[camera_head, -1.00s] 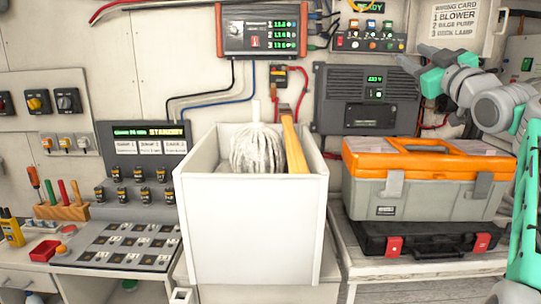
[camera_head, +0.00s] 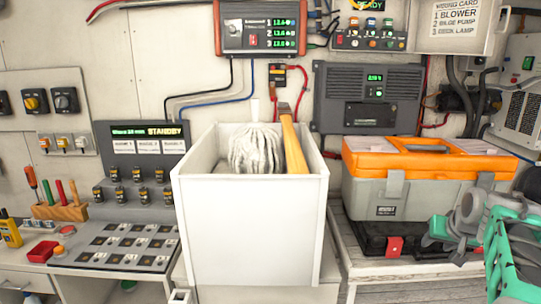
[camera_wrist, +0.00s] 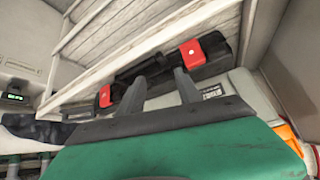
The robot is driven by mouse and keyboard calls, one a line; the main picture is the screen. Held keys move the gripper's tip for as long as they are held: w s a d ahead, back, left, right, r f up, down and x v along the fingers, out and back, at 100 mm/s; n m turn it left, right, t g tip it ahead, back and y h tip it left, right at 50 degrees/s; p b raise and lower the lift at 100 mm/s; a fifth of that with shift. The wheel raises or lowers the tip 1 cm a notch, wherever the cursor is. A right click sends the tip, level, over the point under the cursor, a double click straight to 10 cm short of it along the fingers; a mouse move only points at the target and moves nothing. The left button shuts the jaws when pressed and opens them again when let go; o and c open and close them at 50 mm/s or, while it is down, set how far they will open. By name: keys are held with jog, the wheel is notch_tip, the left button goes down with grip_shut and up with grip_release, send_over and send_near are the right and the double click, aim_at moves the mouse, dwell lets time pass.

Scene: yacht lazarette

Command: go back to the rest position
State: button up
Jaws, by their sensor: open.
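My gripper (camera_head: 442,249) is at the lower right of the head view, in front of the black case and low beside the toolbox. In the wrist view its two dark fingers (camera_wrist: 161,88) stand apart with nothing held between them. The arm behind it is folded low at the right edge of the head view. Beyond the fingers, the wrist view shows the black case with red latches (camera_wrist: 150,68). Whether the fingers touch the case cannot be told.
A grey toolbox with an orange lid (camera_head: 430,165) stands on the black case (camera_head: 366,238), on a slatted bench (camera_head: 350,262). A white bin (camera_head: 248,235) holding a mop-like head and a wooden handle is at centre. A switch panel (camera_head: 125,247) is on the left counter.

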jog(key=s+a+f+g+y+p, duration=0.1)
jog(key=s+a+f+g, duration=0.2)
jog(key=s+a+f, duration=0.55)
jog(key=s+a+f+g+y, duration=0.1)
jog(key=s+a+f+g, duration=0.2)
jog(key=s+a+f, duration=0.6)
jog(key=s+a+r+n+t, duration=0.1)
jog(key=s+a+r+n, duration=0.3)
jog(key=a+r, duration=0.3)
jog(key=a+p, duration=0.1)
jog(key=a, duration=0.3)
jog(key=shift+r+t, duration=0.25)
jog(key=shift+t, duration=0.15)
jog(key=shift+c, duration=0.5)
